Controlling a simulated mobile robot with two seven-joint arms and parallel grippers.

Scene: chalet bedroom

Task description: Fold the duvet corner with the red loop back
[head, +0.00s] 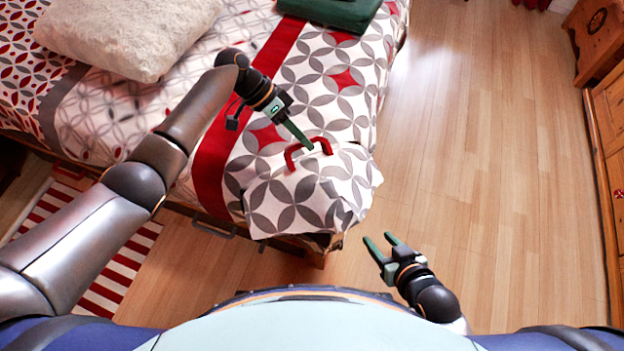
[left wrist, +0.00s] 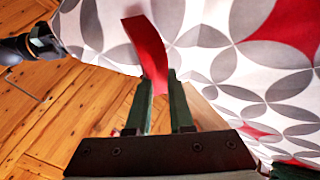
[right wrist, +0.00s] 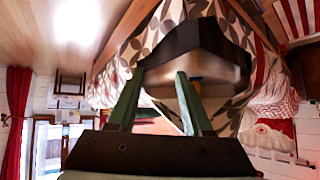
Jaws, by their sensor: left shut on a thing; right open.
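The duvet (head: 300,95) has a grey, white and red petal pattern and covers the bed. The red loop (head: 294,154) stands on that corner and also shows in the left wrist view (left wrist: 146,50). My left gripper (head: 308,146) is at the loop, shut on it, with the red strip between its fingers in the left wrist view. My right gripper (head: 378,243) is open and empty, over the floor to the right of the hanging corner. The right wrist view shows its two fingers apart (right wrist: 157,95).
A pale fluffy pillow (head: 130,35) and a dark green folded item (head: 330,10) lie on the bed. A wooden cabinet (head: 608,140) stands at the right. The wooden floor (head: 490,160) between is clear. A red-and-white striped rug (head: 110,275) lies at the left.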

